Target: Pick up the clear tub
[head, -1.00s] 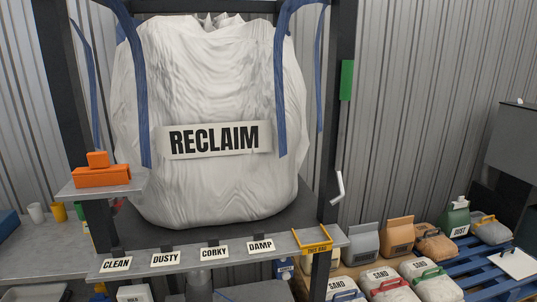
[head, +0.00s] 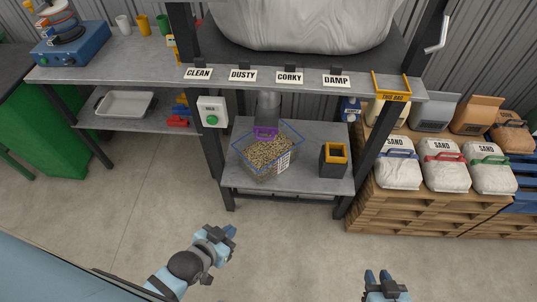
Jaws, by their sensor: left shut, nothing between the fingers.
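The clear tub (head: 286,162) stands on the lower shelf under the bench in the head view. It has a blue rim, a label on its front side and tan granules inside. A purple piece (head: 265,133) sits at its back edge, under a grey metal spout (head: 268,105). My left gripper (head: 224,234) is shut and empty, in front of the shelf and below left of the tub in the picture. My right gripper (head: 379,278) is at the bottom edge, right of the tub. Its opening is unclear, and both grippers are well apart from the tub.
A black box with a yellow rim (head: 334,160) stands right of the tub. A control box with a green button (head: 212,112) is on the frame at left. Sand bags (head: 446,172) lie on pallets at right. The floor in front is clear.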

